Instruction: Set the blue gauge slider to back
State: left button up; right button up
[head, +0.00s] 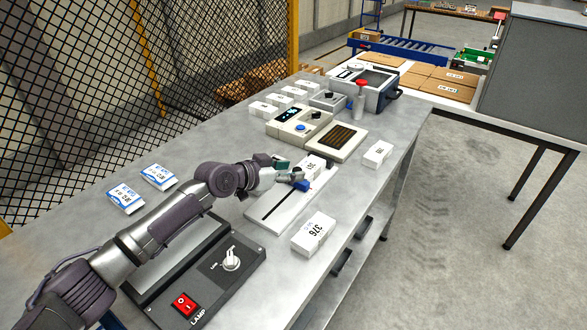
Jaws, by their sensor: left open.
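The blue gauge slider (304,185) sits on a light grey plate (270,222) with a long dark slot, on the bench in the middle of the head view. The slot's near part is bare; the slider stands toward its far part. My left gripper (290,171) is open, right beside the slider on its left. I cannot tell whether a finger touches it. The gripper and wrist hide part of the plate's far left side. My right gripper is not in view.
A lamp panel with a red switch (185,304) lies under my left arm. Instruments (298,125) stand farther back. A mesh fence (120,100) borders the bench's left side.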

pick_arm(q)
jog(key=shift+x, duration=0.85)
grip_shut()
